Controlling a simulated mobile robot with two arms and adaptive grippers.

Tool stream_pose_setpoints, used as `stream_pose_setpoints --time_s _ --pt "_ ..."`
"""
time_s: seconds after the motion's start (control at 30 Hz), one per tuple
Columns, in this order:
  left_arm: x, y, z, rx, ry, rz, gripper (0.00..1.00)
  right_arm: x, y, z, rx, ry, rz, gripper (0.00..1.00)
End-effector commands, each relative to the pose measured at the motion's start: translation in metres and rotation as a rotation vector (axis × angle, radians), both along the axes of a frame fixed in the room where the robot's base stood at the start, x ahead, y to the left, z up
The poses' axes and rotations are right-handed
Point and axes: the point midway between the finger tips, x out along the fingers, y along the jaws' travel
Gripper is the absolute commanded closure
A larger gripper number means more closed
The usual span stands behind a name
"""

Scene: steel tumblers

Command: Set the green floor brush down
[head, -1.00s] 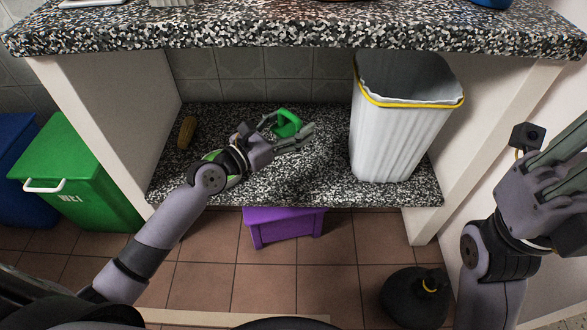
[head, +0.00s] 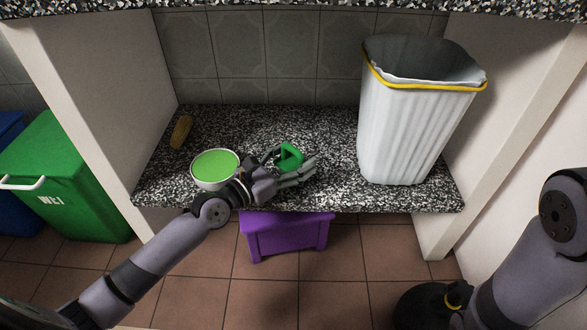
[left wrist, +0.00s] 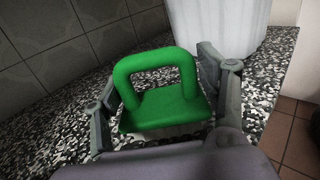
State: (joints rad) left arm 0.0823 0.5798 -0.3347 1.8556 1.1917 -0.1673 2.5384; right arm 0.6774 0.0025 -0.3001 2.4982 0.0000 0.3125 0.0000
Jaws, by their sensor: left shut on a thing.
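The green floor brush (head: 291,156) has a looped handle and a flat block, and is over the lower speckled shelf (head: 330,130). In the left wrist view the brush (left wrist: 160,110) sits handle up between the two fingers. My left gripper (head: 293,172) is shut on its block, one finger on each side. The underside of the brush is hidden, so I cannot tell whether it touches the shelf. My right arm shows at the right edge, but its gripper is out of view.
A bowl with a green inside (head: 215,166) stands left of my left gripper, and a yellow-brown object (head: 181,132) lies behind it. A white bin (head: 412,135) stands to the right. A purple stool (head: 287,236) is below the shelf edge. Bare shelf lies behind the brush.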

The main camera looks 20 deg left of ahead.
Motion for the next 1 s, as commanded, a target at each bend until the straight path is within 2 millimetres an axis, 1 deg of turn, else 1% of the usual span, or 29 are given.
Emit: stream_pose_setpoints --time_s 0.03,0.1,0.37,0.53,0.57,0.83,1.0 --pt "0.0002 0.0002 -0.0099 0.000 -0.001 0.000 0.62 -0.0024 0.0000 -0.0080 0.000 -0.006 0.000 1.00" --pt "0.0003 0.0003 -0.0125 0.000 -0.001 0.000 0.62 -0.0046 0.0001 -0.0086 -0.001 -0.013 0.000 1.00" --pt "0.0003 0.0003 -0.0111 -0.001 -0.002 0.000 0.62 -0.0053 0.0003 -0.0064 -0.001 -0.014 -0.001 1.00" --pt "0.0002 0.0002 -0.0161 0.000 -0.002 0.000 0.62 -0.0055 0.0003 -0.0106 -0.001 -0.015 -0.001 1.00" --pt "0.0002 0.0002 -0.0153 0.000 -0.001 0.000 0.32 -0.0055 0.0003 -0.0096 -0.001 -0.015 -0.001 1.00" --pt "0.0002 0.0001 -0.0149 -0.001 -0.001 0.000 0.14 -0.0055 0.0004 -0.0091 -0.001 -0.015 0.000 1.00" --pt "0.0001 0.0000 -0.0149 -0.001 -0.001 0.000 0.13 -0.0054 0.0004 -0.0092 -0.001 -0.015 0.000 1.00"
